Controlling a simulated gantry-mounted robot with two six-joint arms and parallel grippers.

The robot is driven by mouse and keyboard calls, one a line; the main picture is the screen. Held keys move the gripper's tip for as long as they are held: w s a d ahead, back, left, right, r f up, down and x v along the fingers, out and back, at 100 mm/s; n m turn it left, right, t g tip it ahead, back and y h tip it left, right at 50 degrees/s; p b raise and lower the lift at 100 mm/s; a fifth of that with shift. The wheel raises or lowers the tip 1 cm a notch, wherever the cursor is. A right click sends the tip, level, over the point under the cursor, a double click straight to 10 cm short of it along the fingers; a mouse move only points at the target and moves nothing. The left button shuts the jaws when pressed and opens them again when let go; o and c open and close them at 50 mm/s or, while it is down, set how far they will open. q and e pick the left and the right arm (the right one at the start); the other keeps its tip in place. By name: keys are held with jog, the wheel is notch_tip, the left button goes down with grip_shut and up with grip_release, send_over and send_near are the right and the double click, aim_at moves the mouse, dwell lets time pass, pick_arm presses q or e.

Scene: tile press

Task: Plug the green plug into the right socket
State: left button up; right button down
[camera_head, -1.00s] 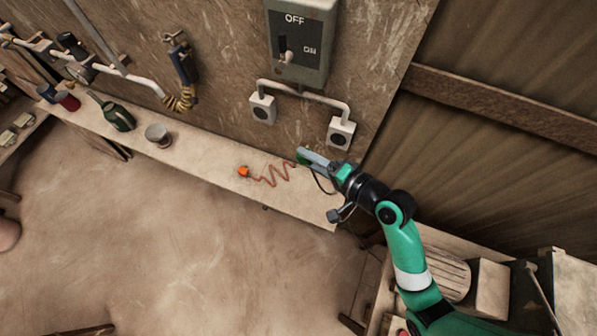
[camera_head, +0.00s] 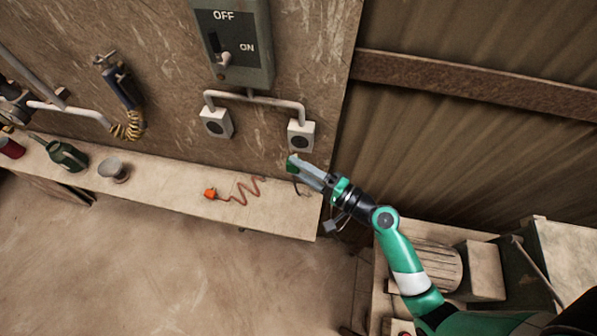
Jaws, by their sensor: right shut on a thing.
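My right gripper (camera_head: 303,168) is shut on the green plug (camera_head: 292,163), whose green body shows at the fingertips. The plug is held above the shelf, just below the right socket (camera_head: 300,136) in the picture; whether they touch cannot be told, but they look apart. The right socket is a white box with a dark round face on the wall. The left socket (camera_head: 216,122) is a like box to its left. An orange plug (camera_head: 210,193) with a coiled red-brown cord lies on the shelf. My left gripper is not in view.
A long pale shelf (camera_head: 170,186) runs along the wall. A grey switch box (camera_head: 236,45) marked OFF and ON hangs above the sockets.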

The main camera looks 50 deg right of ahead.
jog(key=shift+w+d+b, duration=0.2)
jog(key=shift+w+d, duration=0.2)
jog(key=shift+d, duration=0.25)
jog(key=shift+w+d+b, duration=0.15)
jog(key=shift+w+d, duration=0.2)
jog(key=shift+d, duration=0.3)
jog(key=shift+w+d+b, duration=0.2)
jog(key=shift+w+d, duration=0.2)
jog(key=shift+d, duration=0.25)
jog(key=shift+w+d+b, duration=0.25)
jog(key=shift+d+b, duration=0.05)
jog(key=shift+d, duration=0.2)
dwell(0.5)
jog(key=shift+s+a, duration=0.1)
jog(key=shift+a, duration=0.1)
dwell(0.4)
jog(key=shift+s+a, duration=0.1)
jog(key=shift+a, duration=0.05)
jog(key=shift+d, duration=0.25)
dwell(2.1)
jog(key=shift+a, duration=0.25)
jog(key=shift+w+d, duration=0.2)
jog(key=shift+d, duration=0.2)
dwell(1.3)
